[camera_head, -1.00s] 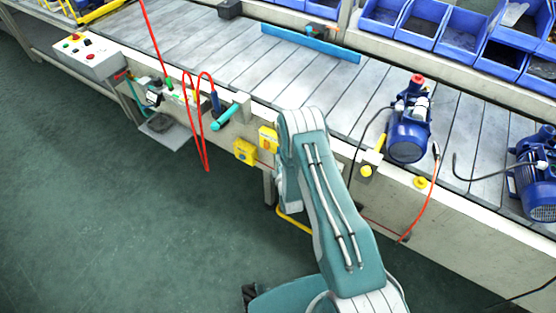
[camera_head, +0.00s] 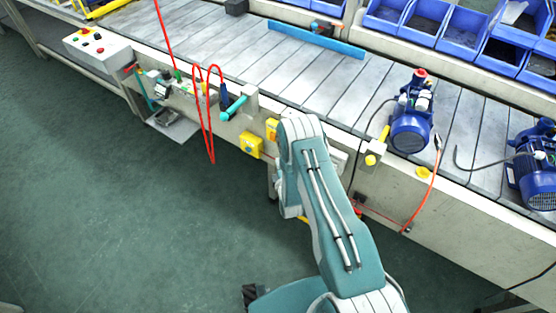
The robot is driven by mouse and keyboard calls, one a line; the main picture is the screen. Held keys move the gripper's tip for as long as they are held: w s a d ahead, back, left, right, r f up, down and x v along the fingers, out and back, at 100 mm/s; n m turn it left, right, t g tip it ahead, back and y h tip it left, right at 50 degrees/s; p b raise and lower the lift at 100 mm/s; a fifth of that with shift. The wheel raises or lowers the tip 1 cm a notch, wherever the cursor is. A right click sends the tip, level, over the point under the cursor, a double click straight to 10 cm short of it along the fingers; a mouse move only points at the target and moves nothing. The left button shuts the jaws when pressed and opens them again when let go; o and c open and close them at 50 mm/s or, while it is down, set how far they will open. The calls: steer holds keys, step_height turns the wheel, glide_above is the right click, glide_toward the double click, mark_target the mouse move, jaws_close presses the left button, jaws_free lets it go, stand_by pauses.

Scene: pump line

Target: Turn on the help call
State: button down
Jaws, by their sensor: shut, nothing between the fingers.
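Several controls show along the conveyor's near side, and I cannot tell by sight which is the help call. A yellow switch box (camera_head: 251,145) hangs on the front left of my arm, and a second yellow box (camera_head: 272,128) is beside it, partly behind the arm. A grey control box (camera_head: 97,46) with red, green and other buttons stands at the far left. A small box with a yellow knob (camera_head: 371,159) is on the edge right of the arm. My arm folds down in the middle, and its gripper is hidden behind it.
Blue motors (camera_head: 411,118) stand on the slatted conveyor (camera_head: 290,75). A red coiled hose (camera_head: 208,125) hangs near a teal-handled tool (camera_head: 234,107). A red cable (camera_head: 424,200) hangs at the right. Blue bins (camera_head: 424,20) line the back. The green floor (camera_head: 120,210) at left is clear.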

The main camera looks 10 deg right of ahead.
steer(key=s+f, duration=0.1)
steer(key=s, duration=0.7)
steer(key=shift+d, duration=0.3)
steer(key=shift+s+d, duration=0.1)
steer(key=shift+d, duration=0.05)
